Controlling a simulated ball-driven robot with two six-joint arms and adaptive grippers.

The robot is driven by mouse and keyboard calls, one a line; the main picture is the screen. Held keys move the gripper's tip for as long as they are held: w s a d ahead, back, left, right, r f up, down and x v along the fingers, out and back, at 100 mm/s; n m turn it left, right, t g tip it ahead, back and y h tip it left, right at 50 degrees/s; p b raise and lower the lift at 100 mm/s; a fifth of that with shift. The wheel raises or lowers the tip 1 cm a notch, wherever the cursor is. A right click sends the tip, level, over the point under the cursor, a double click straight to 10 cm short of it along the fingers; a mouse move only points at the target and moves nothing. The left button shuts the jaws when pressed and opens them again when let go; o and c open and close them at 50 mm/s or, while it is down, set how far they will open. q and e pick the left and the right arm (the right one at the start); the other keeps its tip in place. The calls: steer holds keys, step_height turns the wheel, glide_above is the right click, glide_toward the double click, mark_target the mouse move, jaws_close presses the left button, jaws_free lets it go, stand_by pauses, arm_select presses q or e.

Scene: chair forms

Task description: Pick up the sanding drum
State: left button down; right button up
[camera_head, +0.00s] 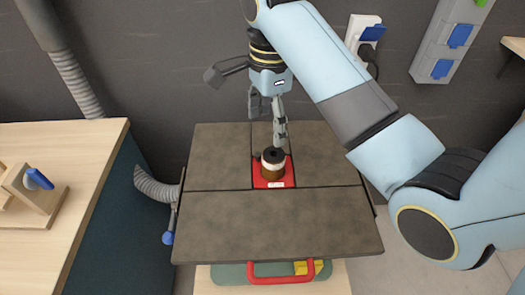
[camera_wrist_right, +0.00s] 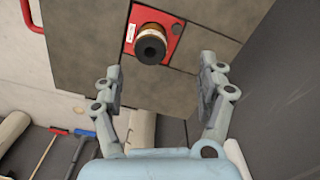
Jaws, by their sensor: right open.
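The sanding drum (camera_head: 273,161) is a short brown cylinder with a black top. It stands upright on a red plate (camera_head: 262,183) set in the dark table top. It also shows in the right wrist view (camera_wrist_right: 151,45), beyond the fingertips. My right gripper (camera_head: 268,118) is open and empty, above and just behind the drum in the head view. In the right wrist view its two fingers (camera_wrist_right: 164,80) are spread wide, with the drum ahead and a little left of the middle between them. My left gripper is not in view.
The dark table top (camera_head: 280,225) is otherwise clear. A wooden bench (camera_head: 60,150) with a wooden fixture (camera_head: 38,203) stands at the left. A grey hose (camera_head: 155,187) joins the table's left side. A green case with a red handle (camera_head: 282,280) lies at the front.

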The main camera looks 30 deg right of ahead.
mark_target(273, 154)
steer(key=shift+s+f, duration=1.1)
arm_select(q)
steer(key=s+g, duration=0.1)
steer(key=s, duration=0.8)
arm_select(e)
steer(key=shift+w+f+p, duration=0.3)
steer(key=shift+w+f, duration=0.1)
steer(key=shift+f, duration=0.45)
step_height(273, 154, down, 4)
steer(key=shift+s+d+r+p, duration=0.15)
steer(key=shift+p, duration=0.45)
steer(key=shift+f, duration=0.55)
steer(key=shift+c, duration=1)
steer(key=c, duration=0.9)
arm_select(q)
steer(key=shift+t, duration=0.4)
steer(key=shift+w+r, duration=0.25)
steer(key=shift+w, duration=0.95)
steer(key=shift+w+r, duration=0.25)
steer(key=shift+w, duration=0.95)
arm_select(e)
steer(key=shift+c, duration=1.4)
